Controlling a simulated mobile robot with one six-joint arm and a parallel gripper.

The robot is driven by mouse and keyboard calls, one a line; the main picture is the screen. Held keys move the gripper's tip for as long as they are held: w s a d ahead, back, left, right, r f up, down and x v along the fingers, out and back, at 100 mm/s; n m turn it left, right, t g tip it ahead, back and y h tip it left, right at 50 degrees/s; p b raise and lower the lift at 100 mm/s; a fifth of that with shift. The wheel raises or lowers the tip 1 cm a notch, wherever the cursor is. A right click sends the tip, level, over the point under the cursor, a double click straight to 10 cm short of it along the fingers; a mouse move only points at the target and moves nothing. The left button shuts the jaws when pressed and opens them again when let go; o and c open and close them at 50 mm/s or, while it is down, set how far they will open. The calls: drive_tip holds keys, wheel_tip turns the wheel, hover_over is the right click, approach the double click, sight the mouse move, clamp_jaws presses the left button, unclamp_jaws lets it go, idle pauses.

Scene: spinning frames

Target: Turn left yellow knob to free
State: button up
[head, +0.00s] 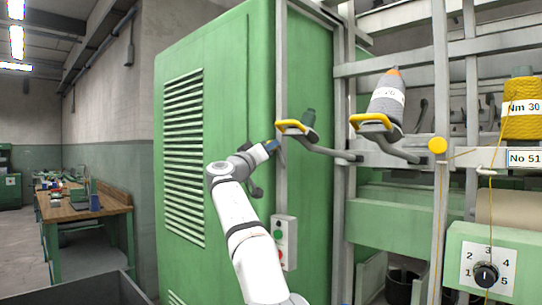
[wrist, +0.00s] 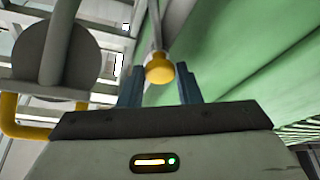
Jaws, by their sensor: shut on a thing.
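A yellow knob (wrist: 159,72) on a grey rod is between my gripper's two blue-grey fingers in the wrist view. My gripper (wrist: 160,84) is shut on it, though the exact contact is hard to see. In the head view my gripper (head: 273,147) is at the green cabinet's right edge, just below and left of the left yellow holder (head: 293,127). I cannot make out the gripped knob clearly there.
To the right are a second yellow holder (head: 372,122) with a grey yarn cone (head: 387,98), a round yellow knob (head: 438,146) and a numbered dial (head: 486,275). A switch box (head: 285,242) hangs below my gripper. The green cabinet (head: 215,80) stands close behind my arm.

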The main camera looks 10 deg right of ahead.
drive_tip(key=m+g+h+p, duration=0.1)
drive_tip(key=m, duration=0.2)
drive_tip(key=m+g+h+p, duration=0.1)
drive_tip(key=m, duration=0.1)
drive_tip(key=shift+w+a+f+m, duration=0.1)
drive_tip(key=shift+w+a+m, duration=0.1)
drive_tip(key=shift+m, duration=0.2)
drive_tip(key=shift+f+m+g+h+p, duration=0.15)
drive_tip(key=shift+m+g+h+p, duration=0.25)
drive_tip(key=shift+m, duration=0.5)
drive_tip(key=o, duration=1)
drive_tip(key=shift+s+r, duration=0.15)
drive_tip(key=shift+r, duration=0.05)
drive_tip(key=shift+c, duration=0.2)
